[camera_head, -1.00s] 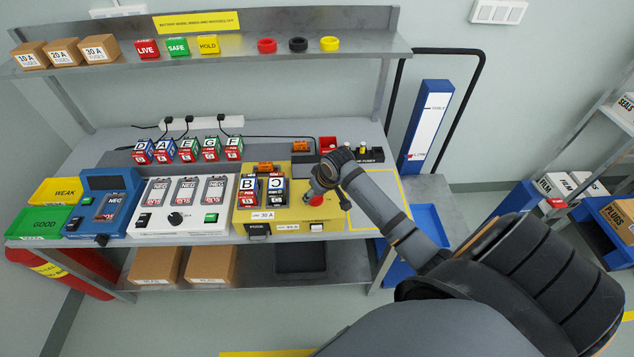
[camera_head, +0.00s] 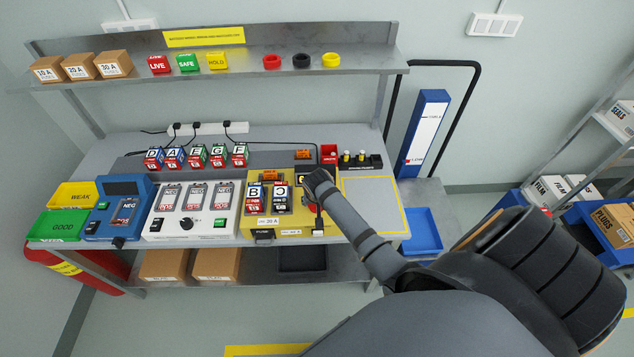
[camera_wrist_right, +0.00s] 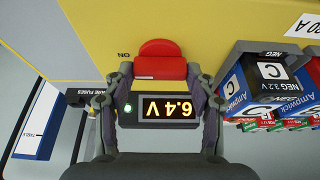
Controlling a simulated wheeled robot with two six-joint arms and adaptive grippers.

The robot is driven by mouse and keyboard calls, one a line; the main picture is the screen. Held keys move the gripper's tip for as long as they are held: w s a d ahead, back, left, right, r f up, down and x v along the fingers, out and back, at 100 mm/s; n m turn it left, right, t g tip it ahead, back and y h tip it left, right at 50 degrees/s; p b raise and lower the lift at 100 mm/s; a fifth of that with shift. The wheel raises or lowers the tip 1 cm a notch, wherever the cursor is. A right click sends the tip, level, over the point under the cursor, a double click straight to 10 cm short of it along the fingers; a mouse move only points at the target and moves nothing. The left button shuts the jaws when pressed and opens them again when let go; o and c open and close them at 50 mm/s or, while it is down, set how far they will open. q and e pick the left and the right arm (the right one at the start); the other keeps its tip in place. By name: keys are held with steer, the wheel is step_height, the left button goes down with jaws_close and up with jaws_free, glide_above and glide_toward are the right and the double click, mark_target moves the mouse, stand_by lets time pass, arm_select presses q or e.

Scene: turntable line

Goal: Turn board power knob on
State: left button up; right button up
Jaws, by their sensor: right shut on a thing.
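The yellow board (camera_head: 252,228) stands on the bench, with cells B and C in its slots. Its red power knob (camera_wrist_right: 160,60) fills the middle of the right wrist view, beside the printed word ON. My right gripper (camera_wrist_right: 160,78) is shut on the knob, one finger at each side. In the head view my right gripper (camera_head: 316,193) is over the board's right part and mostly hides the knob. A board display (camera_wrist_right: 167,109) reads 6.4 V, upside down in the wrist view, with a lit green lamp (camera_wrist_right: 128,108) next to it. My left gripper is out of view.
A white charger (camera_head: 166,226) and a blue tester (camera_head: 104,228) stand left of the board. Several cells stand in a row behind. A yellow-outlined area (camera_head: 375,205) right of the board is clear. A shelf (camera_head: 210,72) runs above the bench.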

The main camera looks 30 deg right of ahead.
stand_by(0.4)
steer(key=o, duration=1.2)
steer(key=shift+c, duration=0.2)
steer(key=shift+r, duration=0.25)
steer(key=v, duration=1.1)
steer(key=shift+r, duration=0.2)
steer(key=shift+s+a, duration=0.1)
